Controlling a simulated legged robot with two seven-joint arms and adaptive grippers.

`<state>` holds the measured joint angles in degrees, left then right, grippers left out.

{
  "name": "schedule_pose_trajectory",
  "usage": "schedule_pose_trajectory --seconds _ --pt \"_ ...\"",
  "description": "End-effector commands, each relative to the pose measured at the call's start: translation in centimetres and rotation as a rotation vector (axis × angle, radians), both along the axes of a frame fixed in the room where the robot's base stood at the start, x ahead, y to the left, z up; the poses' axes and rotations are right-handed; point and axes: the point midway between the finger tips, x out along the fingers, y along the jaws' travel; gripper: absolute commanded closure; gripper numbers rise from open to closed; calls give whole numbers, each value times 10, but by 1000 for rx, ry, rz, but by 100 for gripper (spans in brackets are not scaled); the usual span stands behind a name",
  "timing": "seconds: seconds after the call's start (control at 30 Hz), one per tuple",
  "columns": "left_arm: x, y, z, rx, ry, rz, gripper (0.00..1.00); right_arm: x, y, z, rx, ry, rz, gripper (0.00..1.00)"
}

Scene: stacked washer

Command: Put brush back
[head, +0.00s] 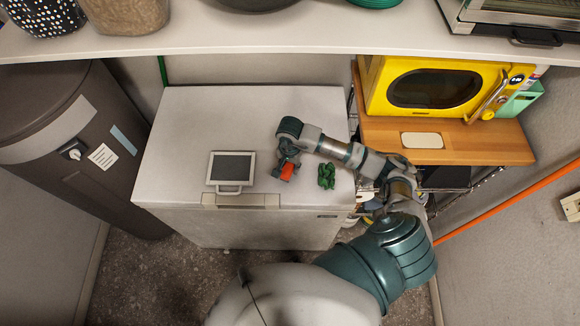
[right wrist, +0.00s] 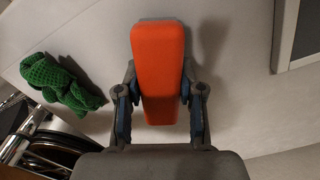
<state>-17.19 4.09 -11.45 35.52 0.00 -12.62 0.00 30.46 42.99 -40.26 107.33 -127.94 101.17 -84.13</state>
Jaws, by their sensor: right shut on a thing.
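My right gripper (head: 287,168) is shut on an orange, rounded, oblong thing (right wrist: 158,60), which looks like the brush or its handle; no bristles show. In the right wrist view its two fingers (right wrist: 159,105) stand on either side of it. In the head view the orange piece (head: 288,171) is just above or on the white chest's top; I cannot tell which. A white-framed item with a dark panel and a handle (head: 232,168) lies to the left of the gripper on the same top. My left gripper is not in view.
A crumpled green cloth (head: 326,176) lies right of the gripper on the white chest (head: 200,120). A yellow microwave (head: 430,85) stands on a wooden shelf (head: 470,145) at right. A dark bin (head: 75,130) stands at left. A pale shelf (head: 300,42) crosses above.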

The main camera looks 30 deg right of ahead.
Motion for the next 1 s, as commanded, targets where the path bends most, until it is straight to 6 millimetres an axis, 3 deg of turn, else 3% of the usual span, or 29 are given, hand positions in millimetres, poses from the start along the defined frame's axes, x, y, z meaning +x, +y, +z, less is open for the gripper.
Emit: schedule_pose_trajectory --seconds 0.13,0.47,0.5,0.57,1.0 --pt "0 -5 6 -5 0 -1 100 0 5 -15 0 0 1 95" --pt "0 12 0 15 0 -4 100 0 0 -21 3 -2 1 95" --pt "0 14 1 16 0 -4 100 0 0 -21 3 -1 1 55" --pt "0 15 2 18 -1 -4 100 0 -1 -20 3 -1 1 40" --pt "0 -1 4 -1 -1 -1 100 1 2 -10 0 -4 2 37"
